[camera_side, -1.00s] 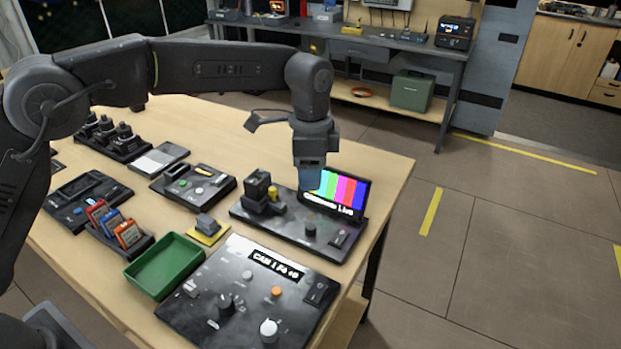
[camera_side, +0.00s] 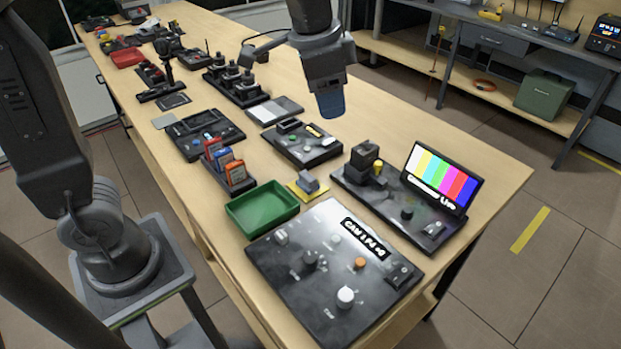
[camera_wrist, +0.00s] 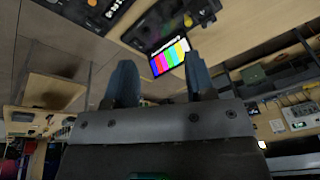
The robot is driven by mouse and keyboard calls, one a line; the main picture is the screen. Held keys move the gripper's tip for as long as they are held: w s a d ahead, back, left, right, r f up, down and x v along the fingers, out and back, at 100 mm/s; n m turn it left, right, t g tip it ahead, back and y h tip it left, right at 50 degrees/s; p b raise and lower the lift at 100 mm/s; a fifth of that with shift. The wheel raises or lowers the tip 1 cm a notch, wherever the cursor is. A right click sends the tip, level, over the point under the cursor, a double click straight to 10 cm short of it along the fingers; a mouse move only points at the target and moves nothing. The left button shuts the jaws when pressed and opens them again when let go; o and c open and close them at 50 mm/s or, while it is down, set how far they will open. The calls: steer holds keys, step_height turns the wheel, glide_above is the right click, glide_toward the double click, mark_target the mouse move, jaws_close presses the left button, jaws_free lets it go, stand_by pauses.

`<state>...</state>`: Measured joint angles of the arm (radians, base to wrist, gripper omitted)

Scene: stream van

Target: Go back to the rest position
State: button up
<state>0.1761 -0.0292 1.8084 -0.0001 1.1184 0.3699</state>
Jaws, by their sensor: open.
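My gripper (camera_side: 331,103) hangs in the air above the bench, blue fingertips pointing down, clear of the panels below it. In the wrist view its two blue fingers (camera_wrist: 160,85) stand apart with nothing between them. The wooden bench (camera_side: 400,122) carries a small screen with colour bars (camera_side: 441,178) at the right, in front of and to the right of my gripper. The screen also shows beyond the fingers in the wrist view (camera_wrist: 169,57).
A green tray (camera_side: 262,208) and a large control panel (camera_side: 335,275) lie near the front. Coloured cards (camera_side: 228,168) stand in a holder. Black connectors (camera_side: 235,80) sit behind. A back bench holds a green box (camera_side: 544,94). The air around my gripper looks free.

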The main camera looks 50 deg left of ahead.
steer(key=s+a+f+n+t, duration=0.1)
steer(key=s+a+f+n, duration=0.1)
steer(key=s, duration=0.6)
steer(key=s+a+f+n+t, duration=0.1)
steer(key=s+a+n, duration=0.3)
steer(key=s, duration=0.4)
steer(key=shift+a+f+t, duration=0.3)
steer(key=shift+f+t, duration=0.1)
steer(key=shift+f, duration=0.25)
